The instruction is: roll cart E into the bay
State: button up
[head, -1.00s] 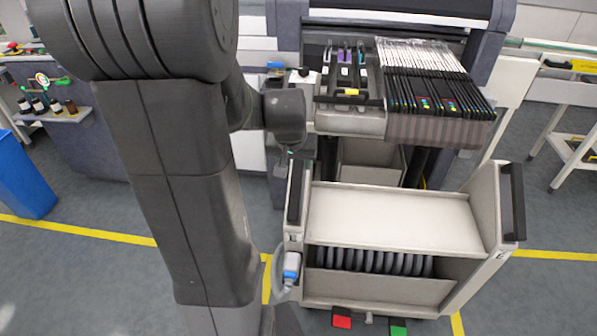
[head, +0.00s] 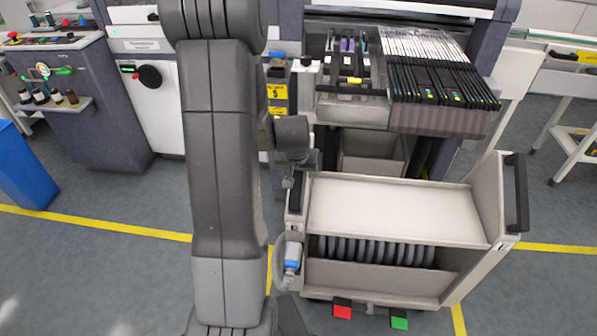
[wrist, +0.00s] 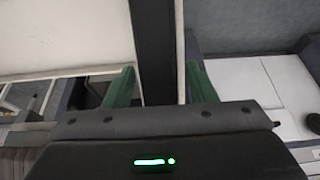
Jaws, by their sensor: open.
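Cart E (head: 390,208) is a light grey trolley with a sloping top panel and a row of dark reels inside. It stands in front of the feeder machine. Black handles are on its left side (head: 296,192) and right side (head: 517,192). My gripper (head: 297,168) is at the top of the left handle, partly hidden by my wrist. In the wrist view, the green fingers of my gripper (wrist: 160,82) stand apart on either side of the black handle bar (wrist: 152,45). Gaps show between the bar and the fingers.
Yellow floor lines (head: 458,318) run beside and under the cart. A red pedal (head: 342,311) and a green pedal (head: 399,322) are at its foot. A blue-and-white connector (head: 291,258) hangs on its left side. The feeder bank (head: 440,120) overhangs behind it. A blue bin (head: 22,170) stands far left.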

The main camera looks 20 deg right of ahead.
jog(key=shift+f, duration=0.15)
grip_shut()
jog(key=shift+w, duration=0.1)
jog(key=shift+w+d+r, duration=0.25)
jog(key=shift+w+d, duration=0.3)
jog(key=shift+w, duration=0.3)
jog(key=shift+w+d, duration=0.2)
jog(key=shift+w, duration=0.1)
grip_release()
jog(key=shift+f, duration=0.15)
